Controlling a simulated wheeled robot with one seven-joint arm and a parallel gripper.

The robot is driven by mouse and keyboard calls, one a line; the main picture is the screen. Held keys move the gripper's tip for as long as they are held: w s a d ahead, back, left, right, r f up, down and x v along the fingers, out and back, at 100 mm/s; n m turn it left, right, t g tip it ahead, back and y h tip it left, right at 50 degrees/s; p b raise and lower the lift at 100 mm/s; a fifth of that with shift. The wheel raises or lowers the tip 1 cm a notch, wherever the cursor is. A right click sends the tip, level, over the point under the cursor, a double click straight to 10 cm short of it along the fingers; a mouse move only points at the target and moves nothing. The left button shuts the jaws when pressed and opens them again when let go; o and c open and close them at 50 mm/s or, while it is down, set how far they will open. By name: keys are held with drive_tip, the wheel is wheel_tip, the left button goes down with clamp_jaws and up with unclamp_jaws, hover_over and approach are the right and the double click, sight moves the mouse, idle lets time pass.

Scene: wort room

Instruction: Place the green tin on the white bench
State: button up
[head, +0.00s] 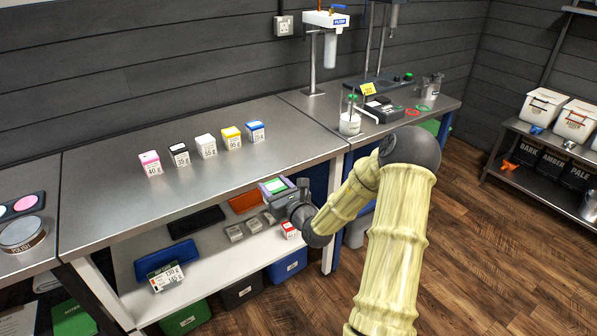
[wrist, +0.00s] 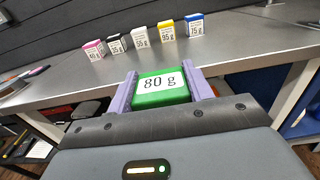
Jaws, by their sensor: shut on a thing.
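My gripper (head: 282,188) is shut on a green tin (head: 274,186). In the wrist view the tin (wrist: 161,99) sits between the two purple fingers (wrist: 161,91), and its white label reads 80 g. In the head view my gripper and the tin show at the front edge of a bench with a grey metallic top (head: 185,128) and white legs and lower shelf (head: 215,268). The bench top (wrist: 225,65) lies beyond the tin in the wrist view. I see no other bench that is plainly white. The tin's underside is hidden.
A row of small labelled boxes, pink (head: 150,163), black (head: 180,154), white (head: 206,146), yellow (head: 231,137) and blue (head: 256,131), stands on the bench top. The bench top around the row is clear. The lower shelf holds trays and small boxes. A beaker (head: 349,123) stands on the right-hand bench.

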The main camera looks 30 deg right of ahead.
drive_tip(key=s+a+f, duration=0.1)
drive_tip(key=a+f, duration=0.3)
drive_tip(key=a, duration=0.3)
drive_tip(key=s+a+f+m+h, duration=0.1)
drive_tip(key=s+a+f, duration=0.1)
drive_tip(key=a+f, duration=0.2)
drive_tip(key=a, duration=0.3)
drive_tip(key=shift+h, duration=0.3)
